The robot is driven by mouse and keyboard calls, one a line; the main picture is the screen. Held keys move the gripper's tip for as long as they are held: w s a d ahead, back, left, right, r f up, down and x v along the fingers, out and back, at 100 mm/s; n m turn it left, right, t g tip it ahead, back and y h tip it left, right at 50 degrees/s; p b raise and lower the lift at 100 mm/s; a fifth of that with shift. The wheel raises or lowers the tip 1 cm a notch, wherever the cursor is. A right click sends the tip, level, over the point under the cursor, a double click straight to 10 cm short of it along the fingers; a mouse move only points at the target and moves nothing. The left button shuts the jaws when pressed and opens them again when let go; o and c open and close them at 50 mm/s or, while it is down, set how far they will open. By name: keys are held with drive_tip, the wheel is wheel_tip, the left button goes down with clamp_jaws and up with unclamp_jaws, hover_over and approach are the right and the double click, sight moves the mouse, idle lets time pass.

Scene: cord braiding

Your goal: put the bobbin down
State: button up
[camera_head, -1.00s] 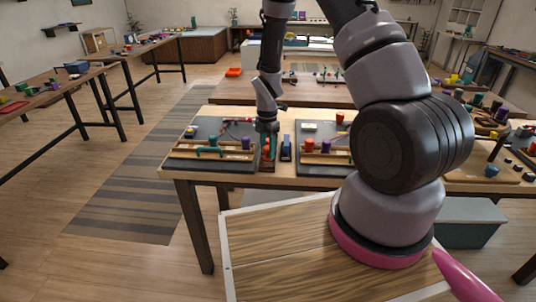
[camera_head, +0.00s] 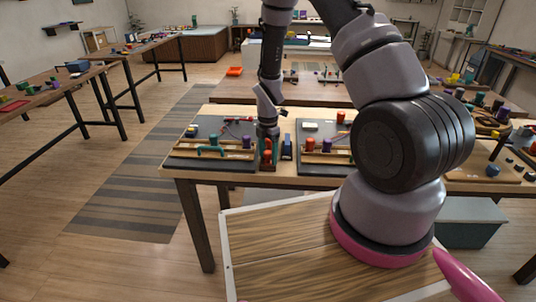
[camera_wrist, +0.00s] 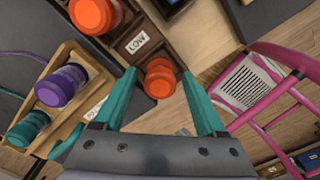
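My gripper (camera_wrist: 158,88) is open, with its two teal fingers on either side of an orange bobbin (camera_wrist: 158,80) in the wrist view. Gaps show between the bobbin and both fingers. The bobbin is by the dark wooden tray marked LOW (camera_wrist: 136,42); whether it rests on the tray's floor is hard to tell. A second orange bobbin (camera_wrist: 92,14) is at the tray's other end. In the head view my gripper (camera_head: 268,146) is over the narrow tray between two dark boards, and it partly hides the orange pieces there.
A wooden rack beside the tray holds a purple bobbin (camera_wrist: 62,86) and a teal bobbin (camera_wrist: 28,128). In the head view, a dark board (camera_head: 190,155) lies left of the tray and a narrow blue-and-dark item (camera_head: 287,148) stands close on its right.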

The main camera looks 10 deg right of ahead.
wheel_tip(320, 180, up, 13)
wheel_tip(320, 180, up, 10)
drive_tip(key=m+t, duration=0.1)
drive_tip(key=m, duration=0.4)
hover_over(268, 152)
drive_tip(key=s+d, duration=0.1)
drive_tip(key=d, duration=0.1)
drive_tip(key=s+d+r+m+t, duration=0.2)
drive_tip(key=s+r+m, duration=0.3)
drive_tip(key=r+m, duration=0.5)
drive_tip(key=s+d+r+m+t+y, duration=0.2)
drive_tip(key=s+r+m+t, duration=0.2)
drive_tip(key=s+r+m, duration=0.8)
drive_tip(key=s+r, duration=0.1)
drive_tip(key=s, duration=0.3)
drive_tip(key=shift+r+m, duration=0.3)
drive_tip(key=shift+r, duration=0.1)
